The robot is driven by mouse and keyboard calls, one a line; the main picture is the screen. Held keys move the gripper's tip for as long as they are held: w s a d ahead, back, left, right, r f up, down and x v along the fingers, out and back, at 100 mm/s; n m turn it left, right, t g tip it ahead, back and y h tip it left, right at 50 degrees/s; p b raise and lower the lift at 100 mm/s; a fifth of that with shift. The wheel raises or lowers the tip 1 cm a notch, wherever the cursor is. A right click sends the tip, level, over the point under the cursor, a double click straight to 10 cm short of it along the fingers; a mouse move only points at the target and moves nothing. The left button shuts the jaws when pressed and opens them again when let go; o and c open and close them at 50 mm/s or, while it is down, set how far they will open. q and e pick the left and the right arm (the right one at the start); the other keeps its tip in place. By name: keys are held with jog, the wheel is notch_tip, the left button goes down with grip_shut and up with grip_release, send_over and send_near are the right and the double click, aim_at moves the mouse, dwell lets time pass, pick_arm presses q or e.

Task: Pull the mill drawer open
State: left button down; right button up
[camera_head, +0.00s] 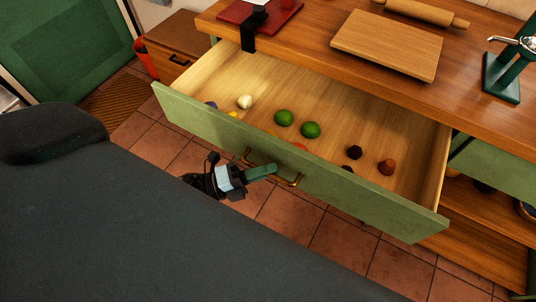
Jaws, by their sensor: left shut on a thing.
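A wide drawer (345,182) with a green front and pale wood inside stands far out from under the wooden counter. A brass bar handle (290,181) is on its front. My left gripper (272,169) is at the left part of this handle and shut on it; the fingertips partly hide the bar. My right gripper is not in view.
Inside the drawer lie two green balls (284,117), a white one (245,102) and several dark or coloured pieces. The counter (470,75) holds a board (388,46), a rolling pin (420,11) and a green stand (502,78). Tiled floor (330,240) is clear below.

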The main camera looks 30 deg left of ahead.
pick_arm(q)
jog(key=shift+s, duration=0.15)
jog(key=c, duration=1.5)
grip_release()
jog(key=b+v, duration=0.1)
jog(key=v, duration=0.7)
jog(key=shift+r, duration=0.1)
